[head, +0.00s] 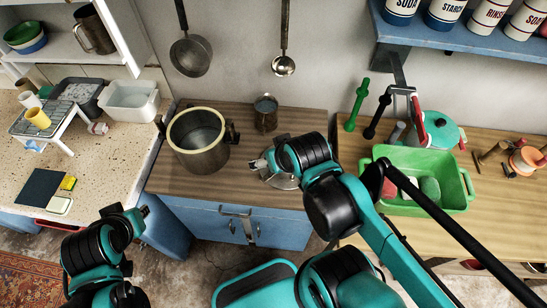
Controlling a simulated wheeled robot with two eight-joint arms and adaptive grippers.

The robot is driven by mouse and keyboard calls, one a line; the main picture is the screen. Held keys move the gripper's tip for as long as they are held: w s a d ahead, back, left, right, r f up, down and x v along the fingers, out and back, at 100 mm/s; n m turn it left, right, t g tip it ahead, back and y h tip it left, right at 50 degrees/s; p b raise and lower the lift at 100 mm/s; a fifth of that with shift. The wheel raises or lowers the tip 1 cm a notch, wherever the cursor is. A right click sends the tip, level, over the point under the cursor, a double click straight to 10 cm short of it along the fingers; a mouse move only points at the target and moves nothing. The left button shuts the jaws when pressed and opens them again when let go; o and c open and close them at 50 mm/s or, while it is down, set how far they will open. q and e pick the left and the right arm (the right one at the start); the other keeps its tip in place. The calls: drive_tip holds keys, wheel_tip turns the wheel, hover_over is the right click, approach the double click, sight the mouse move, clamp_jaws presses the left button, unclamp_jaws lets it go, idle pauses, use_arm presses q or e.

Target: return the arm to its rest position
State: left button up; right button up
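My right arm reaches in from the lower right over the wooden counter (210,185). Its gripper (259,164) is above or beside a round metal lid (283,184), partly hidden under the wrist. I cannot tell whether the fingers touch the lid or whether they are open. My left arm is folded low at the left, in front of the speckled counter. Its gripper end (143,211) shows only as a small dark tip, and its fingers cannot be made out.
A big metal pot (198,140) and a metal mug (265,113) stand left of and behind my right gripper. A green basin (448,190) and a teal-lidded pot (438,130) are to the right. The speckled counter (112,172) holds a white tub (130,100). Ladles hang behind.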

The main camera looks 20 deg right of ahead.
drive_tip(key=shift+s+a+n, duration=0.2)
drive_tip(key=shift+s+n, duration=0.05)
drive_tip(key=shift+n, duration=0.05)
wheel_tip(320, 180, down, 5)
drive_tip(key=b, duration=0.5)
